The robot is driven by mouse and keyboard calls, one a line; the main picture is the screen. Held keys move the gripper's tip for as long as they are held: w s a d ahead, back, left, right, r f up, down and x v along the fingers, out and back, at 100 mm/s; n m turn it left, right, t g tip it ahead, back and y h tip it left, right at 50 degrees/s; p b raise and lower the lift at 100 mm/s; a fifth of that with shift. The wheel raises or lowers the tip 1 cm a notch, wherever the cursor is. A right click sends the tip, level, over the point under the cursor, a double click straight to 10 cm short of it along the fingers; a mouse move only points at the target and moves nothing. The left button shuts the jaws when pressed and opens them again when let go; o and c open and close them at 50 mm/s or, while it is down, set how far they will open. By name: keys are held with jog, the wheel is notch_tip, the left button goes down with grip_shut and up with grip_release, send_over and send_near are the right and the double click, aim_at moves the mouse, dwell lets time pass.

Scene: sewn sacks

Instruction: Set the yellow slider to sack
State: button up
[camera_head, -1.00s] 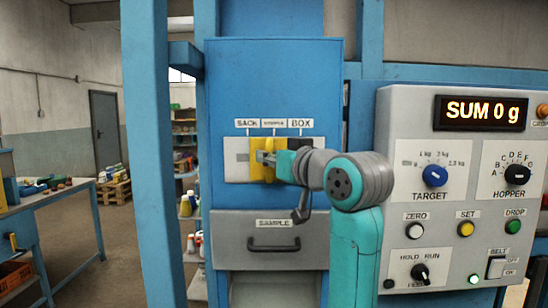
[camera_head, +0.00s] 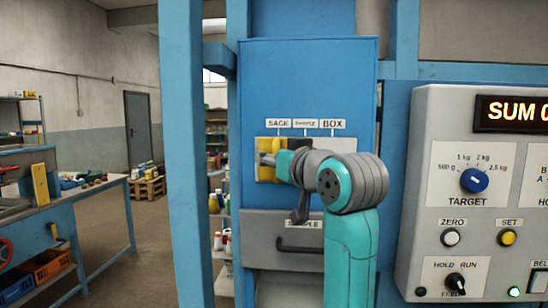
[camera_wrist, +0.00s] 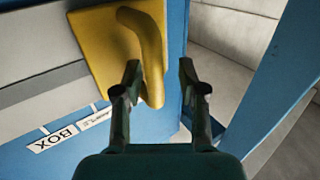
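The yellow slider (camera_head: 262,172) sits at the left end of its slot panel, under the SACK label (camera_head: 278,123). Its plate and curved handle (camera_wrist: 150,50) fill the upper left of the wrist view. My gripper (camera_head: 272,158) is at the slider in the head view and partly covers it. In the wrist view my gripper (camera_wrist: 160,68) has its fingers apart. The handle's end lies between them, close to the left finger, with a clear gap to the right finger. Whether the left finger touches the handle I cannot tell.
The BOX label (camera_head: 332,124) is to the right of SACK, above the slot panel. Below is the sample drawer (camera_head: 256,228) with a dark handle. A grey control panel (camera_head: 425,190) stands close on the right. A blue post (camera_head: 182,150) stands on the left.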

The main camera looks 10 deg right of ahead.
jog(key=v, duration=1.2)
